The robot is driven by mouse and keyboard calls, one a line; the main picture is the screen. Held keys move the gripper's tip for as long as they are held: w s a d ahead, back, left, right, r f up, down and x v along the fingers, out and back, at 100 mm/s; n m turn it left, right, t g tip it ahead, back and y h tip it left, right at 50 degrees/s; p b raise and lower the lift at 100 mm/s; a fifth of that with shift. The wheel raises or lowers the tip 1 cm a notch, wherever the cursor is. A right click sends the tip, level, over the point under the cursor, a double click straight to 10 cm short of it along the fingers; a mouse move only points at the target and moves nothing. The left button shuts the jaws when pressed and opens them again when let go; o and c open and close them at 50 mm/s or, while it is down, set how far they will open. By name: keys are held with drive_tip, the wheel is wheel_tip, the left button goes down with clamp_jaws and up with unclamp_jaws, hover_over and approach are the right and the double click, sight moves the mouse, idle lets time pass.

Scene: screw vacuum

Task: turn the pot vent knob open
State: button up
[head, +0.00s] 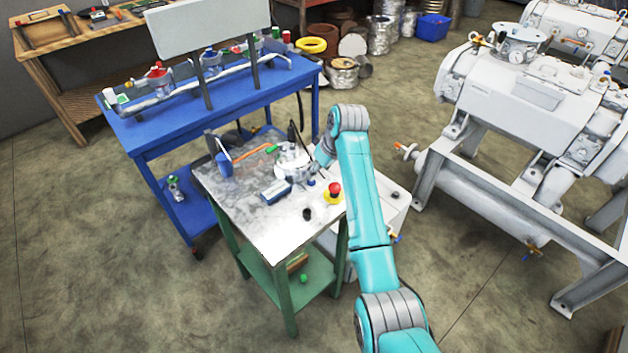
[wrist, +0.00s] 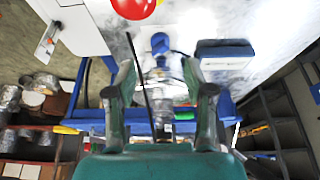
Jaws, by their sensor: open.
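A pale metal pot (head: 293,163) stands on the small table, partly hidden by my arm in the head view. In the wrist view a grey metal fitting (wrist: 160,75) with a blue knob-like end (wrist: 160,43) shows between my fingers. I cannot tell for sure that this is the vent knob. A similar blue spot (head: 311,183) shows beside the pot in the head view. My gripper (wrist: 158,64) is open, one finger on each side of the fitting, with gaps visible. Whether it is at the same height as the fitting is unclear.
The table (head: 262,217) also holds a blue box (head: 276,192), a blue cup (head: 224,165) and a red button (head: 335,189) on a yellow base. A thin dark rod (wrist: 140,75) runs close by the left finger. A blue bench (head: 160,134) stands behind.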

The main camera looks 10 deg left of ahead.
sight(314, 183)
drive_tip(key=x, duration=0.6)
drive_tip(key=shift+w+a+f, duration=0.1)
drive_tip(key=shift+a+f, duration=0.05)
drive_tip(key=shift+f, duration=0.05)
clamp_jaws()
